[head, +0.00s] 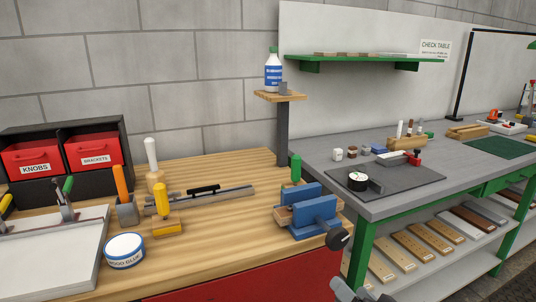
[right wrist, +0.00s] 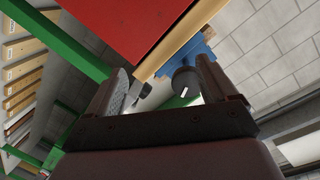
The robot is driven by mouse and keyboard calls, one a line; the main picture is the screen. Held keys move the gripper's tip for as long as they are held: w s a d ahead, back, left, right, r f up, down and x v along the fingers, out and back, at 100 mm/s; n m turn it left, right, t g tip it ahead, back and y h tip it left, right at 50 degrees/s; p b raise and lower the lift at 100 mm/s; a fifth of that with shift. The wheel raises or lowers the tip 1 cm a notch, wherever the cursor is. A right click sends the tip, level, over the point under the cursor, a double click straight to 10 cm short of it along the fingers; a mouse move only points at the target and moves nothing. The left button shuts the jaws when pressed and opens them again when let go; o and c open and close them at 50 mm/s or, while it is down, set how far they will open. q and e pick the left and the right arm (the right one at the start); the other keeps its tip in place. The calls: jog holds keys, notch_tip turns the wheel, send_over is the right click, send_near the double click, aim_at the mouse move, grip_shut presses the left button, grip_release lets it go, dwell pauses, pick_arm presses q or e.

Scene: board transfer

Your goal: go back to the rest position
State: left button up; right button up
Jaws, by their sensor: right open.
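My right gripper (head: 348,290) shows only in part at the bottom edge of the head view, below the front right corner of the wooden workbench (head: 215,215). In the right wrist view its two fingers (right wrist: 160,88) stand apart with nothing held between them. Beyond them are the blue vise (right wrist: 188,57), its dark round knob and the red bench front (right wrist: 125,22). In the head view the blue vise (head: 308,212) sits at the bench corner, above and left of the gripper. My left gripper is not seen.
The bench bears a glue tub (head: 124,251), a white tray (head: 60,255), hand tools and red bins (head: 92,150). A grey table (head: 400,190) with green legs and a lower shelf of boards (head: 410,245) stands at the right. Bare wood lies at the bench's front middle.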

jog(key=s+f+n+g+h, duration=0.1)
jog(key=s+f+n+g, duration=0.1)
jog(key=s+f, duration=0.5)
jog(key=s+f+n+g+h+p, duration=0.1)
jog(key=s+f, duration=0.6)
jog(key=s, duration=0.8)
jog(key=n+g+h, duration=0.1)
jog(key=n+g, duration=0.1)
jog(key=n, duration=0.1)
jog(key=shift+s+p, duration=0.3)
jog(key=shift+s, duration=0.05)
